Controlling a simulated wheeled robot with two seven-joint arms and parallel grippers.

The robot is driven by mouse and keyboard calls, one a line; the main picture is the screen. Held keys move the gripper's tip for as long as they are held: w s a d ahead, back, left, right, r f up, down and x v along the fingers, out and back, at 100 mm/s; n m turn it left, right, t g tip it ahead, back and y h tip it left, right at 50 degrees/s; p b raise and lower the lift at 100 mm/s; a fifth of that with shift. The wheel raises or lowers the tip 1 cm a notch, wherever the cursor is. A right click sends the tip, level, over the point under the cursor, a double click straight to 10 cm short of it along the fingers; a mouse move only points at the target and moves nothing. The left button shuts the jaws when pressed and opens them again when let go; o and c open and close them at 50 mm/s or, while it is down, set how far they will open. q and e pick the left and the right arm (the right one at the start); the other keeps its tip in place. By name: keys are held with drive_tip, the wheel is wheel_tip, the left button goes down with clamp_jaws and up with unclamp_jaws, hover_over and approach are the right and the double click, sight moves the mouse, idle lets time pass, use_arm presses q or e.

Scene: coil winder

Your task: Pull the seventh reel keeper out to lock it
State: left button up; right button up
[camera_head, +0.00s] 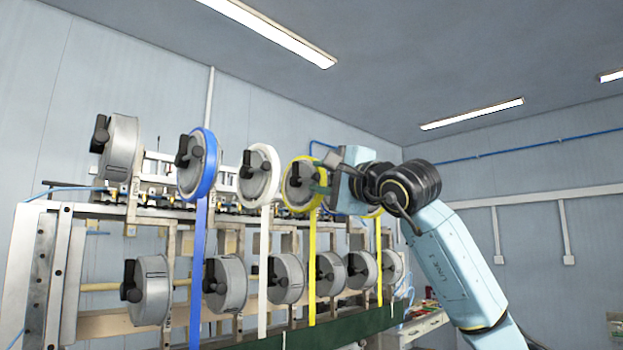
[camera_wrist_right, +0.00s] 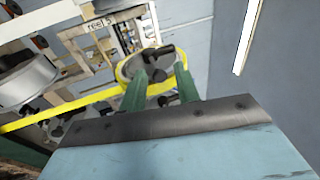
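The coil winder carries round grey reels with black keepers, in an upper and a lower row. In the head view my right gripper (camera_head: 322,181) is at the right side of an upper yellow-taped reel (camera_head: 298,184), overlapping it in the picture. The wrist view shows its two green fingers (camera_wrist_right: 162,84) spread apart, pointing at a yellow-rimmed reel (camera_wrist_right: 128,69). That reel's black keeper (camera_wrist_right: 157,57) appears between and beyond the fingertips; I cannot tell whether they touch it. No number marks the seventh reel. My left gripper is out of view.
Upper reels with blue tape (camera_head: 201,165) and white tape (camera_head: 262,172) stand to the left. Lower grey reels (camera_head: 152,290) line the frame below. Tapes hang down between them. Another yellow tape (camera_head: 379,250) hangs partly behind my arm. Open room lies to the right.

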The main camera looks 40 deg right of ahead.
drive_tip(key=shift+s+a+b, duration=0.2)
drive_tip(key=shift+s+b, duration=0.15)
drive_tip(key=shift+s, duration=0.7)
drive_tip(key=s, duration=0.2)
drive_tip(key=s+a, duration=0.1)
drive_tip(key=s, duration=0.2)
drive_tip(key=shift+b, duration=0.35)
drive_tip(key=shift+f, duration=0.1)
